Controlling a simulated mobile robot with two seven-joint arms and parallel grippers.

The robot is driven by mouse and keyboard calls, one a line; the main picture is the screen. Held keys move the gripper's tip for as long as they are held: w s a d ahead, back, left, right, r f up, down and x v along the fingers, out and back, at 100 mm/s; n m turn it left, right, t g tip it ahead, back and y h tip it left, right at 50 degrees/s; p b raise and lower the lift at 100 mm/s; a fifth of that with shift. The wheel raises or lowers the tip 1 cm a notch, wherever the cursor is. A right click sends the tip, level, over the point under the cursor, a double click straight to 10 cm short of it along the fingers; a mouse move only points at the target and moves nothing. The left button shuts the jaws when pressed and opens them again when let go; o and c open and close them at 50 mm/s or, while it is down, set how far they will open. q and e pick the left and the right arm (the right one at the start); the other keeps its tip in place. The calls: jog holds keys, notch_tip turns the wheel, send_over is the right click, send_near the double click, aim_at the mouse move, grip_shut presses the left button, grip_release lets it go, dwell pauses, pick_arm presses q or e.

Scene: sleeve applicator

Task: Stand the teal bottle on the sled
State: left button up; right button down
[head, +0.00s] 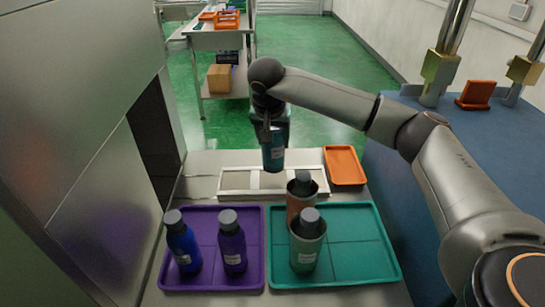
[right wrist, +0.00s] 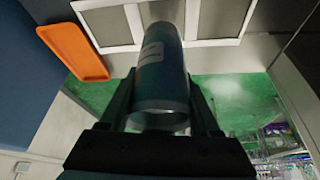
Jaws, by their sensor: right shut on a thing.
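The teal bottle (head: 274,152) is in my right gripper (head: 272,125), which is shut on its upper part and holds it upright in the head view. The bottle's lower end is over the back part of a pale, low frame (head: 232,183), which looks like the sled; I cannot tell the exact gap between them. In the right wrist view the teal bottle (right wrist: 163,70) lies between the two fingers, with a white label on its side, and the frame (right wrist: 108,28) shows beyond it. My left gripper is not in view.
A purple tray (head: 210,280) holds a blue bottle (head: 182,245) and a purple bottle (head: 232,245). A teal tray (head: 355,250) has a grey-green bottle (head: 307,245) and an orange-brown one (head: 297,200) at its back edge. An orange tray (head: 344,165) lies right of the frame.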

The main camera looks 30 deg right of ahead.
aim_at(273, 154)
jog(key=shift+f, duration=2.15)
jog(key=shift+f, duration=0.2)
jog(key=shift+c, duration=0.6)
grip_release()
jog(key=v, duration=1.2)
jog(key=shift+b, duration=0.35)
jog(key=shift+r, duration=0.15)
